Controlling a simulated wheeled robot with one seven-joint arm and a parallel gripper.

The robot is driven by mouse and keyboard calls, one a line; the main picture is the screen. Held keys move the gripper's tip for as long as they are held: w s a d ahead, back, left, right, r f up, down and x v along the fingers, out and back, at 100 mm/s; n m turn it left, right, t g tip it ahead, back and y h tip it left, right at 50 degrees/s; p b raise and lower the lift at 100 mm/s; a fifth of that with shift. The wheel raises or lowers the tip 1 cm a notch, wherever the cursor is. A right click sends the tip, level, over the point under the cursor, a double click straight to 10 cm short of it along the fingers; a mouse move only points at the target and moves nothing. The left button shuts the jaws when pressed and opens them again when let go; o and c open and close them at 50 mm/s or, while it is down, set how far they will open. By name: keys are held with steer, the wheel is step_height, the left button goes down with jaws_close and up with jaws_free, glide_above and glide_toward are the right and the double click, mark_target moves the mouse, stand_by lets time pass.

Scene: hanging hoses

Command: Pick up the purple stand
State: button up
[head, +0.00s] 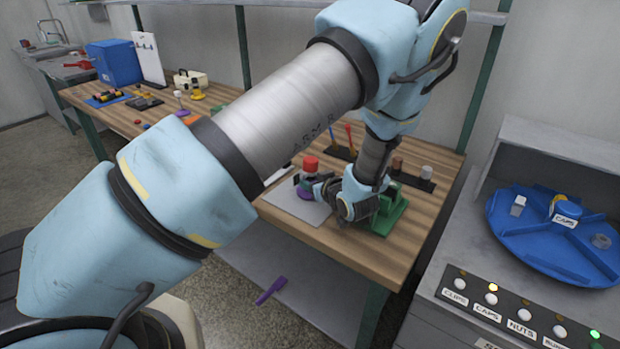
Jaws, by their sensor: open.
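A small purple stand (305,194) is on a grey mat (285,207) on the wooden bench. An item with a red top (310,163) is directly above it; whether it rests in the stand is hard to tell. My gripper (312,186) is open, low over the bench, with its fingers pointing left at the stand and the red-topped item. The fingers partly hide both, and I cannot tell whether they touch. Another purple-based piece (181,112) stands farther left on the bench.
A green fixture (392,212) is right beside my wrist. Dark holders with upright tools (349,138) are behind. A purple tool (270,290) lies below the bench. A blue turntable (530,235) and labelled buttons are at right. A blue bin (112,66) is far left.

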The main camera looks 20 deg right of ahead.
steer(key=shift+w+f, duration=0.2)
steer(key=shift+w, duration=0.15)
jaws_close()
